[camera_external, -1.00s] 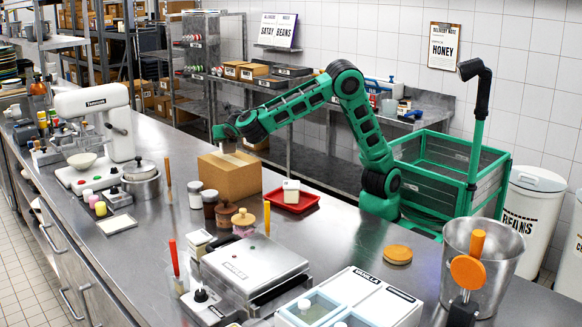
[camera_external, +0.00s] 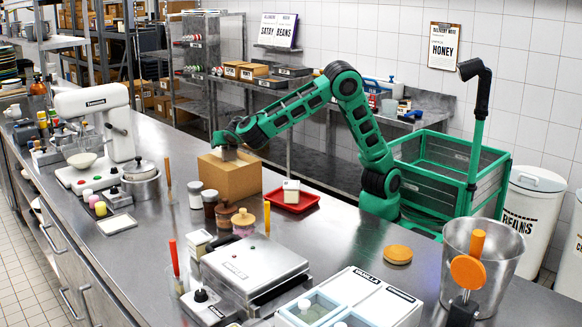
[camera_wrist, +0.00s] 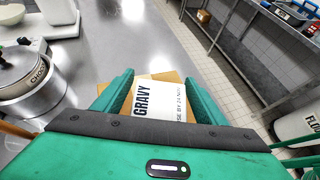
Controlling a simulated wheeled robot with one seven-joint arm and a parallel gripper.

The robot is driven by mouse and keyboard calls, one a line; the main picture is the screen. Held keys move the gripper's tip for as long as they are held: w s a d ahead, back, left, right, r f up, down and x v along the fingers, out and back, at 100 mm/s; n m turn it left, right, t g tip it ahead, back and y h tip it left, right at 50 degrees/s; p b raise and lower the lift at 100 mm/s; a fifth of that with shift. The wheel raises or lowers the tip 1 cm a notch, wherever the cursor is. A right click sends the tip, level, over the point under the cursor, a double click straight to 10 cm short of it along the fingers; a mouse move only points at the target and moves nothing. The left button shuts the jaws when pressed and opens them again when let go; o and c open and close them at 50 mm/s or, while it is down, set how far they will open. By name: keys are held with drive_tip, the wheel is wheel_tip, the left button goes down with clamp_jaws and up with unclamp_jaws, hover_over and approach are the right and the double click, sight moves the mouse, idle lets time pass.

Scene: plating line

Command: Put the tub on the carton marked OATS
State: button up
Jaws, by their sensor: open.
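My gripper (camera_external: 229,153) is open over the top of a brown carton (camera_external: 238,182) on the steel counter. In the wrist view my gripper (camera_wrist: 160,88) has its fingers apart on either side of a white label reading GRAVY (camera_wrist: 158,100). The label appears to lie on the top of the tan carton (camera_wrist: 170,76). No OATS marking is readable in either view. A small white container (camera_external: 291,185), perhaps the tub, stands on a red tray (camera_external: 312,203) right of the carton, apart from my gripper.
A mixer (camera_external: 95,115) and a lidded pot (camera_external: 142,186) stand to the left. A hot-plate appliance (camera_external: 252,265) and a metal bucket (camera_external: 483,260) are nearer. Some counter around the orange disc (camera_external: 398,253) is clear.

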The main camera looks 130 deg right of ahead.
drive_tip(key=v, duration=1.2)
drive_tip(key=shift+f, duration=0.1)
